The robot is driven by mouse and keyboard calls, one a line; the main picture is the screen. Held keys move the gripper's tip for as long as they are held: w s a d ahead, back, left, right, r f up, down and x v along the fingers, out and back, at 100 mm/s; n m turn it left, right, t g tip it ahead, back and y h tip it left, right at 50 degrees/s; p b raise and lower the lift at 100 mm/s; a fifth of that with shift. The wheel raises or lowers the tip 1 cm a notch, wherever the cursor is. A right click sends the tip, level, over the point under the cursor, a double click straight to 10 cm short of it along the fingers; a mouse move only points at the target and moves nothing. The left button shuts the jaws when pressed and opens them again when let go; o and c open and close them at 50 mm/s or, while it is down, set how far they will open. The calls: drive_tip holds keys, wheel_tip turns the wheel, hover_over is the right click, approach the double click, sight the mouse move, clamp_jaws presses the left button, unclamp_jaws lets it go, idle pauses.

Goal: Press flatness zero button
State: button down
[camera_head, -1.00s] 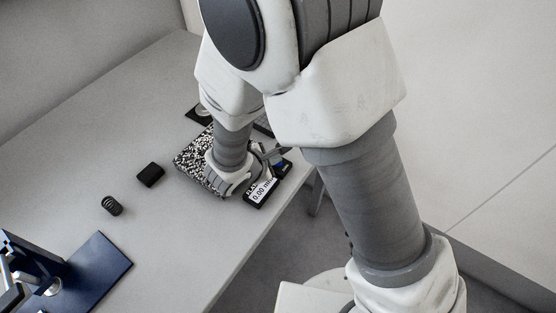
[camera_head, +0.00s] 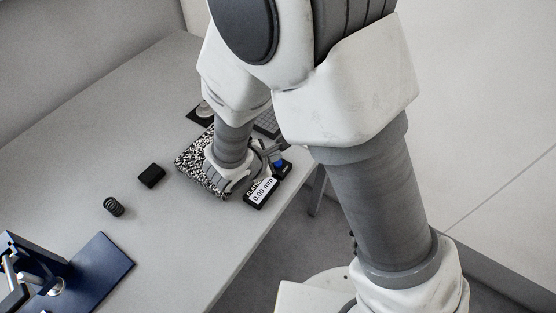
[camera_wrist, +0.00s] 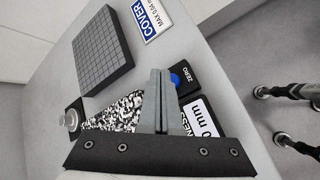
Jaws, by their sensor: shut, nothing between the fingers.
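The flatness gauge is a black box with a white display (camera_head: 263,190) reading 0.00 mm. Its blue button (camera_head: 281,163) also shows in the wrist view (camera_wrist: 175,79), next to the word ZERO. My gripper (camera_wrist: 160,73) is shut and empty, its fingertips just left of the blue button in the wrist view. I cannot tell whether they touch the box. In the head view my gripper (camera_head: 273,151) is partly hidden by my wrist, above the gauge's far end. The black-and-white speckled block (camera_wrist: 119,112) lies beside the gauge, partly behind my fingers.
A dark gridded plate (camera_wrist: 100,52) and a COVER label (camera_wrist: 152,16) lie beyond the gauge. A small black block (camera_head: 151,176), a black spring (camera_head: 113,206) and a blue-based stand (camera_head: 100,270) are on the table's left. The table edge is close to the gauge.

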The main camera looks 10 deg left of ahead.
drive_tip(key=shift+r, duration=0.1)
wheel_tip(320, 180, up, 5)
drive_tip(key=p, duration=0.3)
idle(0.9)
drive_tip(key=s+d+r+m+g+h, duration=0.1)
drive_tip(key=d+r+m+g, duration=0.1)
drive_tip(key=d+r+m, duration=0.6)
drive_tip(key=d+r+m+g+h, duration=0.15)
drive_tip(key=d+r+m, duration=0.35)
drive_tip(key=d, duration=0.6)
drive_tip(key=s+d+r+m+y, duration=0.5)
drive_tip(key=s+r+m, duration=0.4)
drive_tip(key=s+m, duration=0.1)
drive_tip(key=shift+s+r+m, duration=0.3)
drive_tip(key=shift+s, duration=0.55)
